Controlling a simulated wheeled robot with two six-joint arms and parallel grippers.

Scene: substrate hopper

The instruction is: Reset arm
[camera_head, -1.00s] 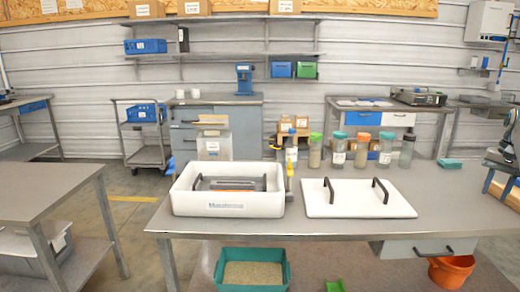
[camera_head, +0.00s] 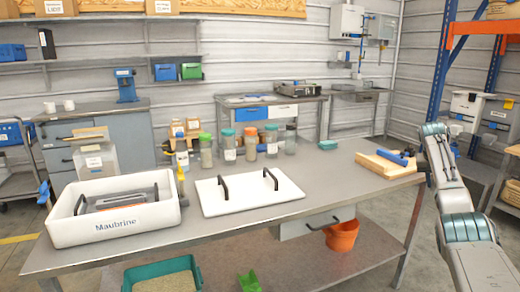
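My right arm (camera_head: 455,195), pale grey with teal joints, rises from the bottom right corner and bends near the right end of the workbench. I cannot make out its gripper fingers. My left arm and gripper are out of view. On the bench (camera_head: 250,222) stands an open white hopper box (camera_head: 115,222) marked "Maubrine", with dark handles and a grate inside. Its white lid (camera_head: 245,192) with two black handles lies flat to the right of it.
A wooden block (camera_head: 382,168) with a blue tool (camera_head: 394,157) lies at the bench's right end, close to my arm. Several jars (camera_head: 250,143) stand along the back edge. Below are a teal bin (camera_head: 165,274) of granules and an orange bucket (camera_head: 342,236). The front right of the bench is clear.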

